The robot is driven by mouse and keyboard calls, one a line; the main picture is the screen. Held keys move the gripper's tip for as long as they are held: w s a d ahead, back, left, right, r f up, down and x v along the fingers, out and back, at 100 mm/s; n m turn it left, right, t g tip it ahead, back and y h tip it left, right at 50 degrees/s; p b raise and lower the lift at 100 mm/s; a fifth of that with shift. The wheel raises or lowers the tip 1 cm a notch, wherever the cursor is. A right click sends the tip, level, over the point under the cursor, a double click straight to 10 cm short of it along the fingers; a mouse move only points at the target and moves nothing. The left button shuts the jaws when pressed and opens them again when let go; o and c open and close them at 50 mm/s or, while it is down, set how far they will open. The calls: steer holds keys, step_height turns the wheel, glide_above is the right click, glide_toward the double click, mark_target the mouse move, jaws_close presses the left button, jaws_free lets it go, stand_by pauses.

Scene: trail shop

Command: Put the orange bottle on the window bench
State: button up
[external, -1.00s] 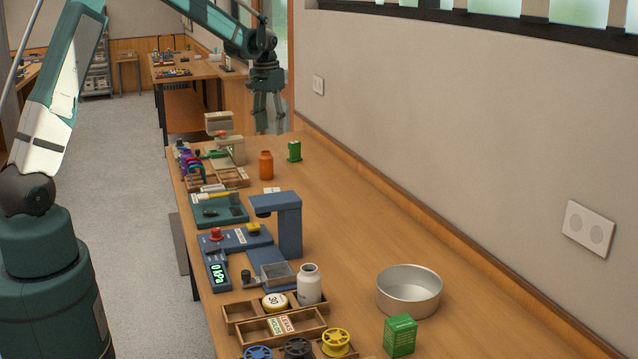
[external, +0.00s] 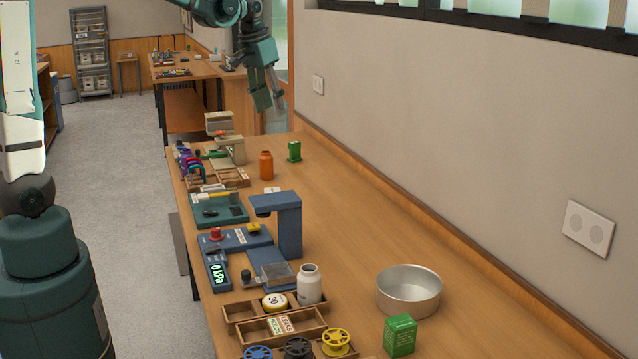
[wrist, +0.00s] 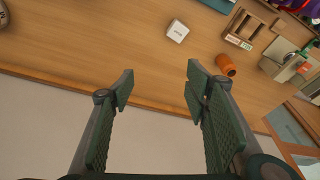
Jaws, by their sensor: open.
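The orange bottle (external: 266,166) stands upright on the long wooden bench (external: 340,240), near its far end. In the wrist view the orange bottle (wrist: 226,65) shows to the right, beyond the right fingertip. My gripper (external: 268,104) is above the far end of the bench, higher than the bottle and apart from it. In the wrist view my gripper (wrist: 158,82) is open, with nothing between the fingers. I cannot tell from the pictures which surface is the window bench; the long bench runs along the wall below the windows.
A green container (external: 294,151) stands just right of the bottle. A beige device (external: 228,150) is to its left. A blue press (external: 285,225), white bottle (external: 309,284), metal bowl (external: 408,290) and green box (external: 400,335) are nearer. The bench's middle right is clear.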

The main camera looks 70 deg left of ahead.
steer(key=s+d+f+m+t+h, duration=0.1)
steer(key=s+d+m+t, duration=0.3)
steer(key=s+d, duration=2.1)
steer(key=d, duration=0.3)
steer(key=shift+s+d+f, duration=0.15)
steer(key=shift+s+f, duration=0.25)
steer(key=shift+o, duration=0.3)
steer(key=w+a+f+n+t+y+b, duration=0.1)
steer(key=w+a+f+n+y+b, duration=0.15)
steer(key=w+a, duration=1)
steer(key=w+a+f+n+y+b, duration=0.2)
steer(key=w+a+n+y+b, duration=0.2)
steer(key=w+a, duration=0.8)
steer(key=w+a+f+n+y+b, duration=0.1)
steer(key=a+f, duration=0.3)
steer(key=a, duration=0.6)
steer(key=w+a+f+n+y+b, duration=0.1)
steer(key=a+f, duration=0.3)
steer(key=a, duration=0.6)
steer(key=w+a+f+n+y+b, duration=0.2)
steer(key=a+f, duration=0.3)
steer(key=a, duration=0.5)
steer(key=shift+n+y, duration=0.35)
steer(key=shift+y, duration=0.4)
